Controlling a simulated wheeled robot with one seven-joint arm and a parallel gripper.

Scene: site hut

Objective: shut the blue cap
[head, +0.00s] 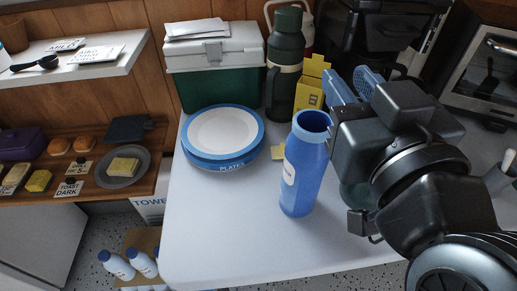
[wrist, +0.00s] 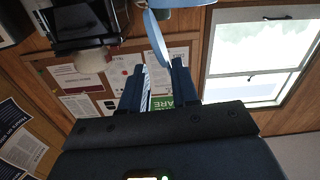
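A blue bottle (head: 303,170) with a pale label stands upright on the white table, its round mouth open at the top. In the wrist view, the blue cap (wrist: 157,40) shows nearly edge-on as a thin light-blue disc, standing open beside a blue part at the top edge. I cannot make out the cap in the head view. My gripper (head: 346,72) is beside and behind the bottle's mouth, with its two blue fingers apart. In the wrist view my gripper (wrist: 159,66) is open, and the cap's lower edge lies at or just beyond the gap; contact cannot be told.
Blue-rimmed plates (head: 222,133) lie left of the bottle. A dark green flask (head: 285,75) and a yellow box (head: 312,85) stand behind it. A green box with a white lid (head: 215,65) is at the back left. The table's front (head: 235,235) is clear.

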